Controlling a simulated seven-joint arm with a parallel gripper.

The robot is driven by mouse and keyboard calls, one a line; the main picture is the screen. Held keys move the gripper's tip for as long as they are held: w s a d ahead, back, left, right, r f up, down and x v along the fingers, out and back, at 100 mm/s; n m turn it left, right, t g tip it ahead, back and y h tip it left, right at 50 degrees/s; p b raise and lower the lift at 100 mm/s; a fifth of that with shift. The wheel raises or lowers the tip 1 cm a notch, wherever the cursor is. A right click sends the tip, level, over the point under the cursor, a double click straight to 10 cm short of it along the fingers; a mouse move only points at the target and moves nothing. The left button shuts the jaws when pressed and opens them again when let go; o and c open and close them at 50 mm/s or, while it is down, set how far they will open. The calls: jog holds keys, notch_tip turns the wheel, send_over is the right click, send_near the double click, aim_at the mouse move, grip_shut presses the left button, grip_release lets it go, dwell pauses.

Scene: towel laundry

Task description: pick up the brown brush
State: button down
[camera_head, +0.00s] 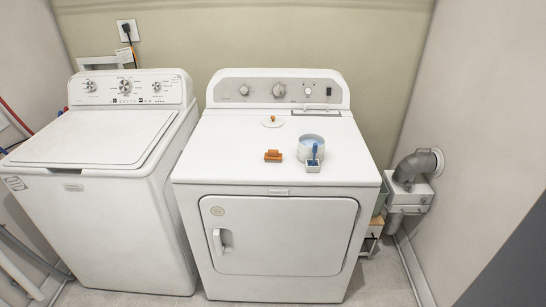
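The brown brush (273,156) is a small orange-brown block with a raised part on top. It lies on the white top of the right-hand machine (220,150), near its front edge and left of a white round pot. Nothing covers the brush, and it stands apart from the things around it. My gripper is not in view.
The round pot (305,141) and a small white holder (313,168) with a blue-handled tool (315,151) stand right of the brush. The machine's top is clear to the left. A washer (90,140) stands left.

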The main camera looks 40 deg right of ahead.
jog(key=c, duration=0.6)
grip_release()
jog(key=shift+o, duration=0.2)
